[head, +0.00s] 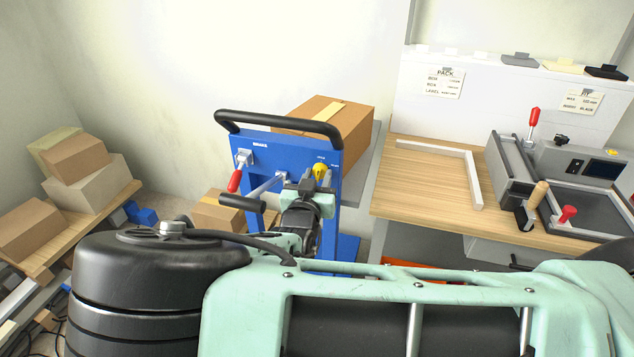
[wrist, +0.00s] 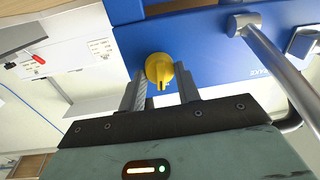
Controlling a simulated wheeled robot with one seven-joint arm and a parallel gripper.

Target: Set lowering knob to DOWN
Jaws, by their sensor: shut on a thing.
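The yellow lowering knob (head: 320,171) is on the right side of the blue panel (head: 268,146) of the cart. My gripper (head: 306,183) is at the panel, just in front of the knob. In the wrist view the knob (wrist: 159,70) sits between the two grey fingers of my gripper (wrist: 160,88), which are shut on it. A dark mark shows on the knob's lower part. The labels beside the knob are too small or hidden to read, so its setting cannot be told.
A red-handled brake lever (head: 236,178) is at the panel's left, and a grey crank with a black grip (head: 243,202) sticks out near my gripper. A black push handle (head: 278,122) arches above. A cardboard box (head: 345,125) stands behind, and a wooden bench (head: 420,185) is at the right.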

